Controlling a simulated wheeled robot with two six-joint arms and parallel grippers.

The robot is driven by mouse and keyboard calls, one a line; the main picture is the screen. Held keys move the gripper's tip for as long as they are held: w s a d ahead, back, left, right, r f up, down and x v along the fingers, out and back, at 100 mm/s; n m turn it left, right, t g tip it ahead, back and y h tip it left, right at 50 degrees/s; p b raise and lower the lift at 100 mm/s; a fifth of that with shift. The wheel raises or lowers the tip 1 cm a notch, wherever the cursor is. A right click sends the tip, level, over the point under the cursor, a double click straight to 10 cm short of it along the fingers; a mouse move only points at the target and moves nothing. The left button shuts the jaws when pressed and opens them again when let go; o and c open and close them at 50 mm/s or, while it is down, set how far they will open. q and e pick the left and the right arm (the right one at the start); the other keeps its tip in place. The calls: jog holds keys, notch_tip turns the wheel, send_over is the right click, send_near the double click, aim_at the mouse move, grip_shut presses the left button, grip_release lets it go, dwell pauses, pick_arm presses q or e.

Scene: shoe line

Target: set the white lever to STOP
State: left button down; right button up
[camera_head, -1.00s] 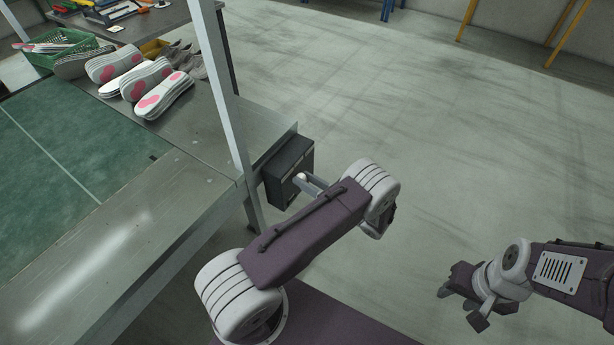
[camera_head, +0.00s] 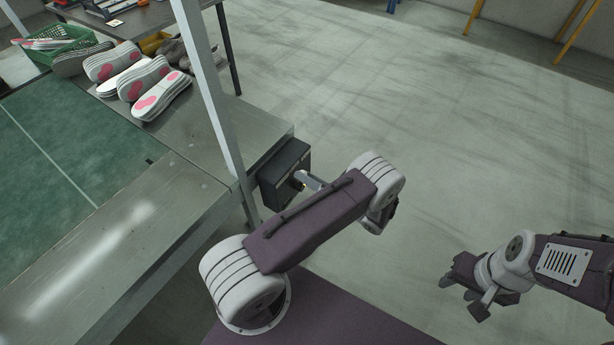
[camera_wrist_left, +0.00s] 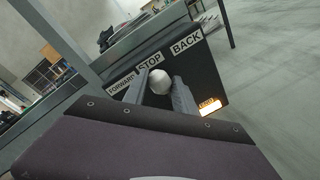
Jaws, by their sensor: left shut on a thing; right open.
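A dark control box (camera_head: 285,173) is fixed at the end of the metal table, and it fills the middle of the left wrist view (camera_wrist_left: 205,75). Its face bears the labels FORWARD (camera_wrist_left: 121,83), STOP (camera_wrist_left: 150,63) and BACK (camera_wrist_left: 186,43). The white lever's round knob (camera_wrist_left: 158,79) appears just below the STOP label. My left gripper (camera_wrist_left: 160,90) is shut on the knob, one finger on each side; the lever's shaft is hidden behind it. In the head view this gripper (camera_head: 304,181) reaches the box face. My right gripper (camera_head: 461,297) is open and empty above the floor.
A grey upright post (camera_head: 215,105) stands close beside the box. The green belt (camera_head: 60,150) and stacked soles (camera_head: 160,97) lie to the left.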

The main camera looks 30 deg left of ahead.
pick_arm(q)
jog(key=shift+s+f, duration=0.1)
jog(key=c, duration=1)
grip_release()
jog(key=d, duration=0.3)
jog(key=s+d, duration=0.1)
jog(key=d, duration=0.5)
jog(key=shift+s+r, duration=0.2)
jog(key=shift+r, duration=0.15)
